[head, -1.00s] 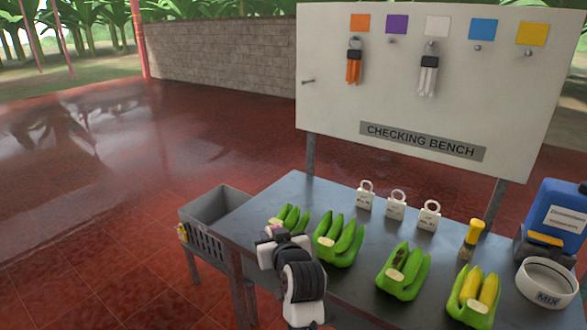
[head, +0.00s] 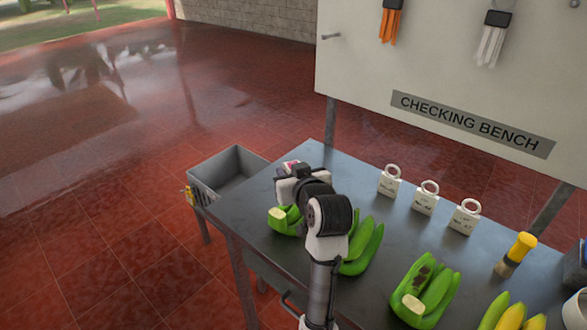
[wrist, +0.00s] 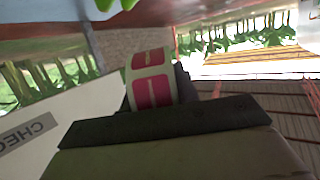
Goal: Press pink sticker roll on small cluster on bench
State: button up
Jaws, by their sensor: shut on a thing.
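My gripper (head: 293,172) is over the left end of the bench (head: 340,163), above and behind the small green cluster (head: 283,220). My arm covers part of this cluster. The pink sticker roll (wrist: 151,84), with pink labels on a pale strip, is held between the dark jaws in the wrist view. Only a pink and white bit of the roll (head: 291,164) shows in the head view. A bit of green (wrist: 112,3) is at the top edge of the wrist view, apart from the roll. I cannot tell the exact gap between roll and cluster.
A larger green cluster (head: 365,244) lies close right of my arm, partly hidden. A spotted cluster (head: 425,288) and a yellowing one (head: 510,315) lie further right. White tags (head: 425,198) stand behind. A grey crate (head: 228,178) is left of the bench.

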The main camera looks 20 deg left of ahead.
aim_at(292, 162)
jog(key=shift+f+b, duration=2.3)
jog(key=shift+f, duration=0.4)
jog(key=shift+f, duration=0.35)
notch_tip(292, 162, up, 10)
jog(key=p, duration=0.8)
jog(key=shift+f+p, duration=0.25)
jog(key=shift+p, duration=0.1)
